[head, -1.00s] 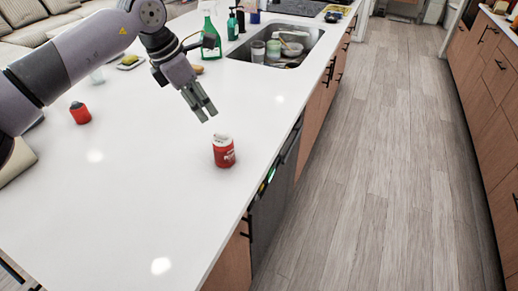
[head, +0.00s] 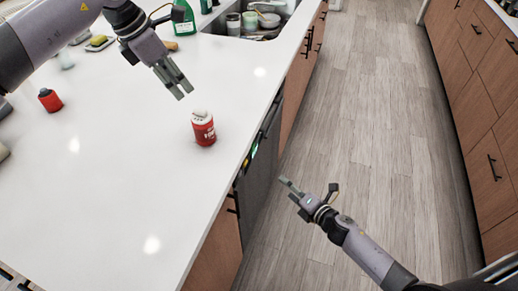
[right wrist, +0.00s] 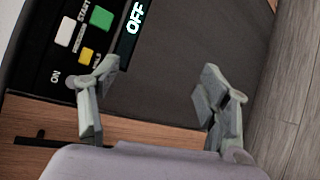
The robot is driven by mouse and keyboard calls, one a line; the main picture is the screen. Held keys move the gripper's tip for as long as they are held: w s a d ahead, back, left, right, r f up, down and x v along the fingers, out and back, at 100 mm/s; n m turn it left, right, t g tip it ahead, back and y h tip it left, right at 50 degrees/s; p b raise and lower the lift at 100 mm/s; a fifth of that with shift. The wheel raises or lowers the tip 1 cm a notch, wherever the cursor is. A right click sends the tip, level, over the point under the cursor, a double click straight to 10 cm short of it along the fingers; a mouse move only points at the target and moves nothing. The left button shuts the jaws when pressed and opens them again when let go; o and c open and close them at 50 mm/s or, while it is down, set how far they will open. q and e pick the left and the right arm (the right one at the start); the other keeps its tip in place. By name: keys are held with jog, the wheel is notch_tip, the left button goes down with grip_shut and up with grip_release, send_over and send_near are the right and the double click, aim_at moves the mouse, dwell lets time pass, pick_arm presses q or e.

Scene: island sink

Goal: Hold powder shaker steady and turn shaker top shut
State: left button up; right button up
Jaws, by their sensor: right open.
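The powder shaker (head: 204,132) is a small red container with white markings. It stands upright on the white counter near the right edge. Its pale shaker top (head: 201,115) sits on it; whether it is turned shut is too small to tell. My left gripper (head: 182,92) hangs above the counter, behind and a little left of the shaker, apart from it. Its fingers look slightly parted and hold nothing. My right gripper (head: 288,188) is off the counter's right side, below and right of the shaker. In the right wrist view (right wrist: 157,100) its fingers are wide apart and empty.
The white counter (head: 110,180) is clear around the shaker. Another red container (head: 50,100) stands at the left. A sink (head: 258,22) with dishes and a green bottle (head: 183,18) are at the back. A black appliance panel (right wrist: 125,45) with buttons lies close before my right gripper.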

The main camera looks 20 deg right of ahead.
jog(key=w+a+r+n+y, duration=0.1)
jog(key=a+r+n+y, duration=0.15)
jog(key=r+n, duration=0.35)
jog(key=w+a+r+n+y, duration=0.15)
jog(key=a+r+n, duration=0.25)
jog(key=r, duration=0.4)
jog(key=n+y, duration=0.4)
jog(key=n, duration=0.5)
send_near(212, 129)
jog(key=shift+g, duration=0.4)
jog(key=x, duration=1.3)
jog(key=shift+w+r, duration=0.1)
jog(key=shift+r, duration=0.15)
jog(key=shift+d, duration=0.1)
jog(key=shift+c, duration=0.5)
